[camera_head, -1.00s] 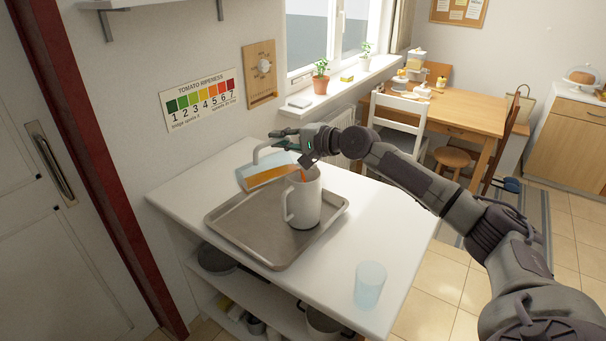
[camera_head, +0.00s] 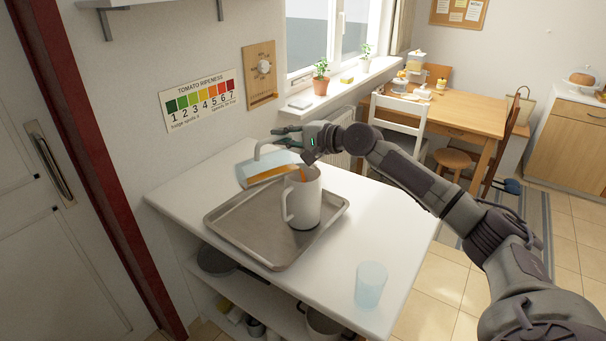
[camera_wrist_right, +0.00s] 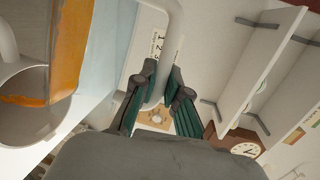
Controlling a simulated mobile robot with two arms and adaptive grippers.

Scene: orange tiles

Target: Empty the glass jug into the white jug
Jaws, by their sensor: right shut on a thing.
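The glass jug (camera_head: 258,165) is tilted steeply, with its mouth toward the white jug, and orange liquid lies along its lower side. An orange stream shows at the white jug's mouth. The white jug (camera_head: 305,205) stands upright on a metal tray (camera_head: 238,232), its handle to the left. My right gripper (camera_head: 283,136) is shut on the glass jug's handle above the tray. In the right wrist view the gripper fingers (camera_wrist_right: 160,95) close around the pale handle, and the glass jug (camera_wrist_right: 95,55) with orange liquid is at the left. The white jug's mouth (camera_wrist_right: 25,100) is below it. My left gripper is out of view.
A pale blue glass (camera_head: 370,285) stands at the front right of the white counter (camera_head: 390,225). Pots sit on the shelf below. A wall with a tomato chart (camera_head: 201,100) is behind. The counter right of the tray is mostly clear.

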